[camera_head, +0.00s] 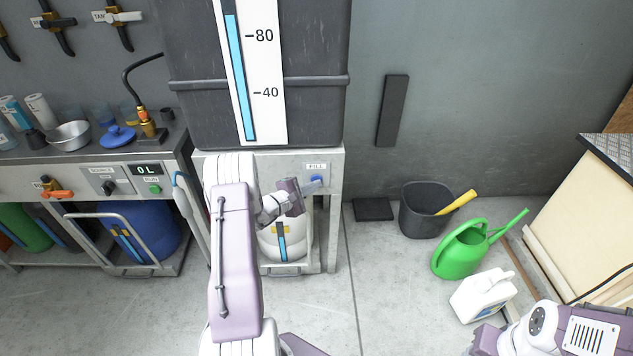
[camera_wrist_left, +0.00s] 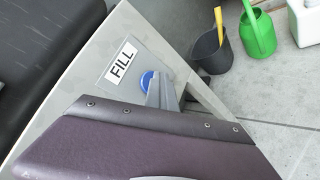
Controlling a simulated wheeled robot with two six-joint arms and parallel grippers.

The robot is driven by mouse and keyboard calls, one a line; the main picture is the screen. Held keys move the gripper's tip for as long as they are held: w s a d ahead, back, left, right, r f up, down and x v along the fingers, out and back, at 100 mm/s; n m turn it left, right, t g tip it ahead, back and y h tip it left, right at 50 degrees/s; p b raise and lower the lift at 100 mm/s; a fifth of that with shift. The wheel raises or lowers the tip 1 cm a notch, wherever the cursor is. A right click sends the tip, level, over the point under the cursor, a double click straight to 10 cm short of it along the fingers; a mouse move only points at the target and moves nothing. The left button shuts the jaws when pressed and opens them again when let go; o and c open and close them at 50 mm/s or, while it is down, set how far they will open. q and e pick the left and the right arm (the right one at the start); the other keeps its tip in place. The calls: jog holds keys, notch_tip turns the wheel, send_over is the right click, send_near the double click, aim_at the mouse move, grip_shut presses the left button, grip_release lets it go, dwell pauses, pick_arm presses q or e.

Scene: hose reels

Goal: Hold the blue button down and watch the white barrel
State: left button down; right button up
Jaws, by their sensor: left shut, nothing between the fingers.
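The blue button (camera_head: 317,180) sits on the grey panel under the FILL label. It also shows in the left wrist view (camera_wrist_left: 147,79), partly covered by my fingers. My left gripper (camera_head: 312,187) is shut and empty, with its fingertips at the button; its fingers also show in the wrist view (camera_wrist_left: 162,92). They look to be touching it, but I cannot tell how far it is pressed. The white barrel (camera_head: 292,246) stands below, partly hidden by my left arm. Its upright gauge strip is dark above and blue low down. My right gripper's fingers are not visible.
A large dark tank (camera_head: 315,110) with a blue level gauge stands above the panel. A blue barrel (camera_head: 155,232) is at the left. A black bucket (camera_head: 415,215), green watering can (camera_head: 462,250) and white jug (camera_head: 482,296) stand on the floor at the right.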

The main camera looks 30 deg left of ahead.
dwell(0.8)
pick_arm(q)
jog(key=shift+s+d, duration=0.5)
jog(key=shift+s, duration=0.35)
jog(key=s+d, duration=0.1)
jog(key=s, duration=0.1)
jog(key=s+d, duration=0.1)
jog(key=s, duration=0.1)
jog(key=shift+s+d, duration=0.1)
jog(key=shift+d, duration=0.2)
